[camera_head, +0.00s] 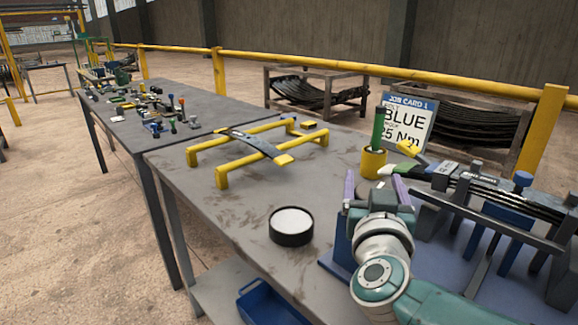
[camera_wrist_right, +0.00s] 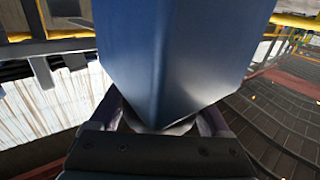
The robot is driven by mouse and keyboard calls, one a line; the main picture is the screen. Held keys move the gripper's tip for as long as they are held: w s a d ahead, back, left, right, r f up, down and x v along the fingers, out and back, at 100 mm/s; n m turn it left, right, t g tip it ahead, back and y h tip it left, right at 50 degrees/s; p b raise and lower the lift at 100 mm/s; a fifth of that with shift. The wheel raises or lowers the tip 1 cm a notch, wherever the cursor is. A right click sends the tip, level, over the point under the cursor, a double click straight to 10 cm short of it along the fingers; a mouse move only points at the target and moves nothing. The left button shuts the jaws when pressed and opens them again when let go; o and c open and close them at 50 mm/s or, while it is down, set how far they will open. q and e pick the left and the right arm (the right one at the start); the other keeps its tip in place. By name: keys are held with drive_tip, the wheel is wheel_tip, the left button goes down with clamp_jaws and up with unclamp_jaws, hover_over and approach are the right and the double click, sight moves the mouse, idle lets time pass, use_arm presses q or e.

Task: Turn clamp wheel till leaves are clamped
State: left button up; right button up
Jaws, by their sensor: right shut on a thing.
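The leaves (camera_head: 484,187) are a stack of long dark strips lying in the dark and blue clamp fixture (camera_head: 447,208) at the right of the bench. My right gripper (camera_head: 376,185), with purple fingers, is at the fixture's left end. In the right wrist view a large blue faceted part (camera_wrist_right: 170,60) stands between the fingers and hides their tips; the gripper is shut on it. A rounded grey edge shows beneath it. I cannot tell whether this is the clamp wheel. A blue knob (camera_head: 523,179) stands on the fixture's right side. My left gripper is not in view.
A job card (camera_head: 406,122) reads BLUE and 25 Nm. A yellow cup (camera_head: 373,162) holds a green stick. A black round tub (camera_head: 291,228) sits near the front. A yellow stand (camera_head: 222,177) carries one leaf. Bare bench lies between tub and stand.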

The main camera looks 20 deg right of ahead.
drive_tip(key=shift+s+d+m+g+h+b, duration=0.1)
drive_tip(key=shift+m+g+h+b, duration=0.05)
drive_tip(key=shift+m+g+h, duration=0.35)
drive_tip(key=shift+s+d+m+g+h+b, duration=0.15)
drive_tip(key=shift+m+g+h, duration=0.2)
drive_tip(key=shift+h, duration=0.25)
drive_tip(key=shift+w, duration=0.1)
drive_tip(key=o, duration=1.2)
drive_tip(key=shift+s+a, duration=0.25)
drive_tip(key=p+v, duration=0.2)
drive_tip(key=v, duration=0.7)
